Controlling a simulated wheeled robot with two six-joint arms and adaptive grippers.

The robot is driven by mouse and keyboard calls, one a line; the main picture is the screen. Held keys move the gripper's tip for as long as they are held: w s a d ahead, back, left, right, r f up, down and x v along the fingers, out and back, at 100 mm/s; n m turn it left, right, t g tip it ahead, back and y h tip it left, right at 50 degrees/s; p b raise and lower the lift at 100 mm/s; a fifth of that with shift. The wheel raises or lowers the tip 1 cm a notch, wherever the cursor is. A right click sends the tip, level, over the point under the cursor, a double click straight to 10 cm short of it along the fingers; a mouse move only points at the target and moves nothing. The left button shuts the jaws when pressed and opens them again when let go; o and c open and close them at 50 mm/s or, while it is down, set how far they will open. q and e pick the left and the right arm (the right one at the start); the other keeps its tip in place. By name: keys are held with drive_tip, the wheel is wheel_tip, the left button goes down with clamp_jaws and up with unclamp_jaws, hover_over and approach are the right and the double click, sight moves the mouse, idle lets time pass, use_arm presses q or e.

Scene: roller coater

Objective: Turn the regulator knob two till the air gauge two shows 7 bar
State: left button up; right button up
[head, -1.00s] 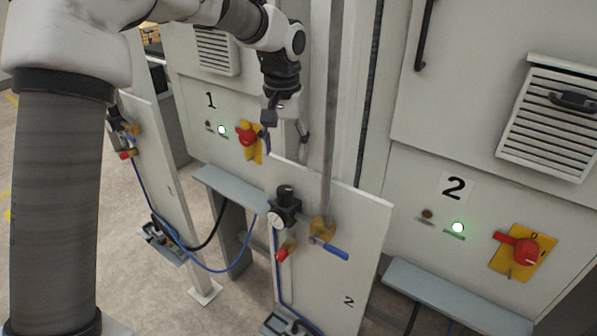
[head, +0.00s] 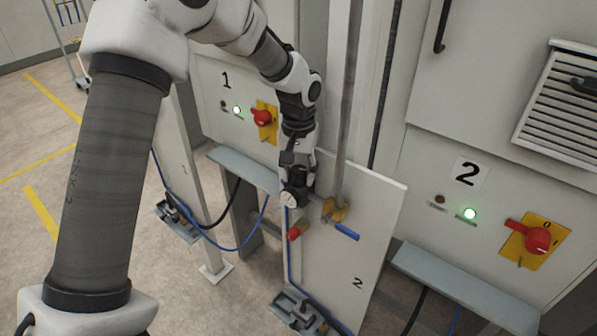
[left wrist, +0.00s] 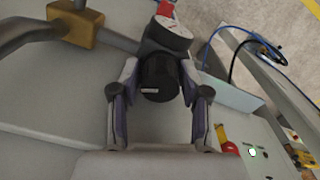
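The black regulator knob two (left wrist: 158,78) sits on top of the regulator on panel 2. In the left wrist view it lies between the two fingers of my left gripper (left wrist: 158,70). The fingers stand apart on either side of it, with narrow gaps; I see no clear grip. In the head view my left gripper (head: 298,172) points down over the regulator and mostly hides the knob. The round white air gauge two (head: 289,200) is on the regulator's front. Its needle is too small to read. In the left wrist view the gauge (left wrist: 173,27) is seen steeply from above. My right gripper is not in view.
Panel 2 (head: 345,235) carries a yellow bracket with a blue-handled valve (head: 345,232) right of the gauge and a red part (head: 298,231) below it. A vertical pole (head: 347,100) stands close to the gripper's right. Cabinets 1 and 2 stand behind.

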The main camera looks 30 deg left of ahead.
use_arm(q)
drive_tip(key=c, duration=0.5)
drive_tip(key=shift+o, duration=0.2)
drive_tip(key=shift+m, duration=3.3)
drive_tip(key=shift+f, duration=0.1)
drive_tip(key=o, duration=1.1)
drive_tip(key=shift+o, duration=0.2)
drive_tip(key=shift+w, duration=0.15)
